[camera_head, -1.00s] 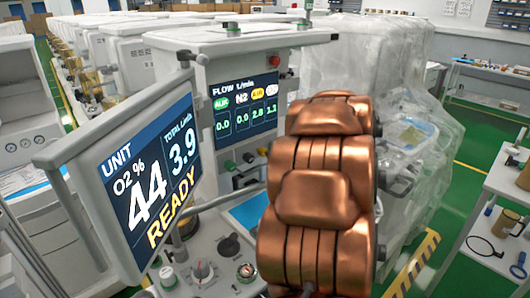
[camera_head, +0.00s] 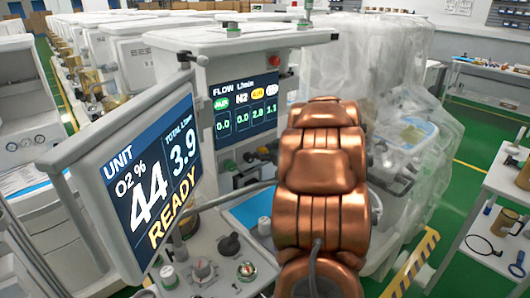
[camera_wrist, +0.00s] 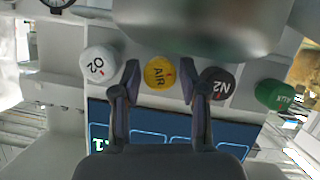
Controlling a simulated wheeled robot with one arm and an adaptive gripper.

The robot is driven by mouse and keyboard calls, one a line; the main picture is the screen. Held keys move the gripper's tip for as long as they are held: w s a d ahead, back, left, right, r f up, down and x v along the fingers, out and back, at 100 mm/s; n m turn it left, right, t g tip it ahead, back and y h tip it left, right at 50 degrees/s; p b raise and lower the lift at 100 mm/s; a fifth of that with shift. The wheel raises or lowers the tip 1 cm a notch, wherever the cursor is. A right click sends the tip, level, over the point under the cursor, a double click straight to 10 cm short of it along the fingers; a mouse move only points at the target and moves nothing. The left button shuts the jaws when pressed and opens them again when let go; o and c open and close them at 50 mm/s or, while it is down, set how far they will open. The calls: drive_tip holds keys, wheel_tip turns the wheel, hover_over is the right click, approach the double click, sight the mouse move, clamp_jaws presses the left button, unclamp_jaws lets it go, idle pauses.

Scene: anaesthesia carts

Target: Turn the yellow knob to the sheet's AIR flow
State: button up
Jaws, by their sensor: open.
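In the wrist view the yellow AIR knob (camera_wrist: 159,72) lies between the two fingertips of my open gripper (camera_wrist: 159,80), with a gap visible on each side. Whether the fingers reach to the knob's depth I cannot tell. In the head view my copper arm hides the knob and the gripper. The flow display (camera_head: 245,108) reads 2.8 under the yellow AIR label, with 0.0, 0.0 and 1.1 in the other columns. I can make out no readable sheet with a flow value.
The white O2 knob (camera_wrist: 98,62) is left of the fingers. The black N2 knob (camera_wrist: 218,88) is close behind the right finger, and the green AUX knob (camera_wrist: 275,95) is farther right. A tilted monitor (camera_head: 148,175) reads O2 44, total 3.9, READY. Plastic-wrapped equipment (camera_head: 415,75) stands right.

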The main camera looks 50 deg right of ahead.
drive_tip(key=shift+c, duration=0.3)
clamp_jaws()
drive_tip(key=shift+f+b, duration=0.3)
drive_tip(key=shift+b, duration=0.55)
drive_tip(key=n+h+b, duration=0.1)
drive_tip(key=n+b, duration=0.1)
drive_tip(key=b, duration=0.2)
drive_tip(key=shift+w+a+h+b, duration=0.1)
drive_tip(key=shift+h+b, duration=0.25)
drive_tip(key=shift+h, duration=0.05)
drive_tip(key=shift+r+n+h+b, duration=0.2)
drive_tip(key=shift+n+h+b, duration=0.1)
drive_tip(key=shift+n+b, duration=0.45)
drive_tip(key=shift+o, duration=0.3)
unclamp_jaws()
drive_tip(key=v, duration=1.2)
